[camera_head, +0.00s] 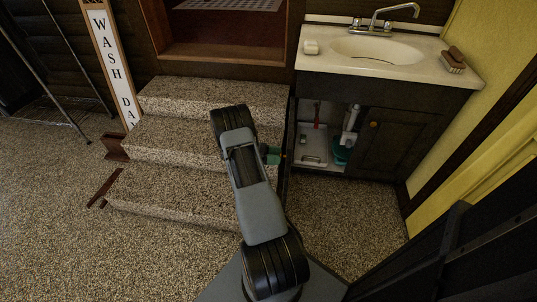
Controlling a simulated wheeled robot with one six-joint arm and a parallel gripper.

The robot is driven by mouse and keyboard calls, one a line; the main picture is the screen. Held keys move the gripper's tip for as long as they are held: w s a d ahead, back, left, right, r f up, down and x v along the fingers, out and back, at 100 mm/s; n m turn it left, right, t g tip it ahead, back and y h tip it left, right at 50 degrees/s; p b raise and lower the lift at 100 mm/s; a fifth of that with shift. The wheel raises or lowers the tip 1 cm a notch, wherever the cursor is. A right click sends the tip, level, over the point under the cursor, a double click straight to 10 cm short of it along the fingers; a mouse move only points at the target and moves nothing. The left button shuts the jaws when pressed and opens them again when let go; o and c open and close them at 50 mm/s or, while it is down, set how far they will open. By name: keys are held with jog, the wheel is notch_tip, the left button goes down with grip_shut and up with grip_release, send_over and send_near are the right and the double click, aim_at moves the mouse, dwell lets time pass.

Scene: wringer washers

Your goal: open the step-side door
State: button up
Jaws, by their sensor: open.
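The step-side door (288,145) of the dark sink cabinet (322,93) stands swung wide open. I see it nearly edge-on, as a thin dark panel coming out towards me beside the steps. The left half of the cabinet is uncovered. My gripper (272,155) is at the steps' side of this door, close to its outer face, with its teal fingers partly hidden by my arm. It is open. I cannot tell whether it touches the door. The other door (391,143), with a round brass knob (373,124), is shut.
Speckled steps (175,145) rise on the left, close to the open door. Inside the cabinet are a white drain pipe (351,119), a green bucket (342,152) and a red-handled item (317,115). A white sink (378,49) is above. Floor before the shut door is clear.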

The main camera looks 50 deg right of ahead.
jog(key=v, duration=1.3)
jog(key=shift+w+p, duration=0.3)
jog(key=shift+a, duration=0.15)
notch_tip(320, 180, down, 5)
jog(key=s+a+m+t+y, duration=0.2)
jog(key=s, duration=0.1)
jog(key=s+a+r+m+t+y+p, duration=0.2)
jog(key=a+r+t+p, duration=0.3)
jog(key=r, duration=1.2)
jog(key=s+a+r+m+t+y+p, duration=0.3)
jog(key=a+r+t+p, duration=0.3)
jog(key=a+r+p, duration=0.6)
jog(key=s+a+r+m+t+y+p, duration=0.2)
jog(key=s+a+r+t+p, duration=0.3)
jog(key=r, duration=1.7)
jog(key=a+p, duration=0.3)
jog(key=a, duration=0.1)
jog(key=shift+r+m+t+y, duration=0.35)
jog(key=shift+m+t+y, duration=0.05)
